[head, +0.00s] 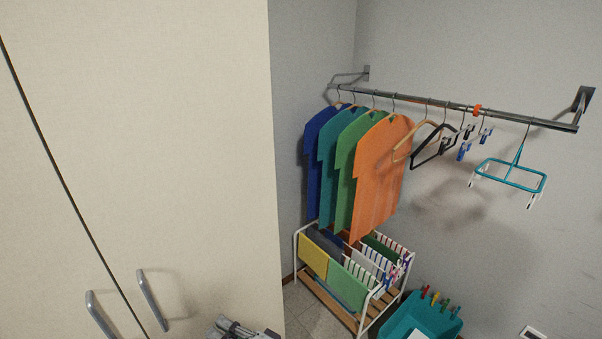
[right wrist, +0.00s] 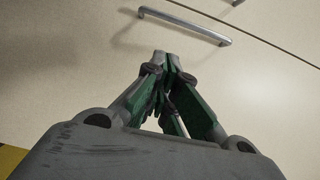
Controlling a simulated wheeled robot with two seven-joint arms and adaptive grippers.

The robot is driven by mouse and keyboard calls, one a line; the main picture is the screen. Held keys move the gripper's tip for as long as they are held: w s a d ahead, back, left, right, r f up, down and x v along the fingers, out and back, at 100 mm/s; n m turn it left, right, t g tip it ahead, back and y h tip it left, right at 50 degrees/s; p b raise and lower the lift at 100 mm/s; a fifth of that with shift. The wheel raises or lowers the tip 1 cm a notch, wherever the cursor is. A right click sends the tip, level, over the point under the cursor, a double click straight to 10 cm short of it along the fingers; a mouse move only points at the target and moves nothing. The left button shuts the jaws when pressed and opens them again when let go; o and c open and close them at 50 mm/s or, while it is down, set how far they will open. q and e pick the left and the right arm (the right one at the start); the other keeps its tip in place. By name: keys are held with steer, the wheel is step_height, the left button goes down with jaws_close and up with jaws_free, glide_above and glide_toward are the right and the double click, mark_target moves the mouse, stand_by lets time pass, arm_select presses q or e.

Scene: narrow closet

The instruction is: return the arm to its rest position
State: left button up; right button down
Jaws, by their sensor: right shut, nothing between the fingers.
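My right gripper (head: 228,325) shows in part at the bottom edge of the head view, in front of the cream cabinet. In the right wrist view its two green and grey fingers (right wrist: 167,63) meet at the tips, shut and empty. The tips point toward the cream cabinet front (right wrist: 70,70), below a metal bar handle (right wrist: 185,25), and I see no contact with that handle. Most of the right arm is out of the head view. My left gripper is not in view.
The cabinet (head: 140,130) fills the left, with two bar handles (head: 152,299) (head: 101,314). A wall rail (head: 400,97) holds several shirts (head: 380,170), hangers and a teal clip frame (head: 512,175). Below stand a white drying rack (head: 296,250) and a teal bin (head: 440,322).

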steer(key=w+d+f+n+h, duration=0.1)
steer(key=d+f+n+h, duration=0.3)
steer(key=d, duration=0.6)
steer(key=w+d+f+n+h, duration=0.2)
steer(key=d+f+h, duration=0.3)
steer(key=d, duration=0.6)
steer(key=s+d+f+g+h, duration=0.1)
steer(key=s+d+f+h, duration=0.15)
steer(key=d, duration=0.45)
steer(key=s+d+f+g+h, duration=0.1)
steer(key=s+d+h, duration=0.15)
steer(key=d, duration=0.55)
steer(key=s+d+f+g+h, duration=0.1)
steer(key=s+d+h, duration=0.15)
steer(key=d, duration=0.45)
steer(key=s+f+g, duration=0.2)
steer(key=s+f, duration=0.1)
steer(key=f, duration=3)
steer(key=s+d+f, duration=0.2)
steer(key=s+f, duration=0.8)
steer(key=s, duration=0.1)
steer(key=s+d+f+g, duration=0.1)
steer(key=s+f, duration=0.9)
steer(key=s, duration=0.1)
steer(key=shift+s+d+n, duration=0.25)
steer(key=shift+d+n, duration=0.1)
steer(key=shift+n, duration=0.05)
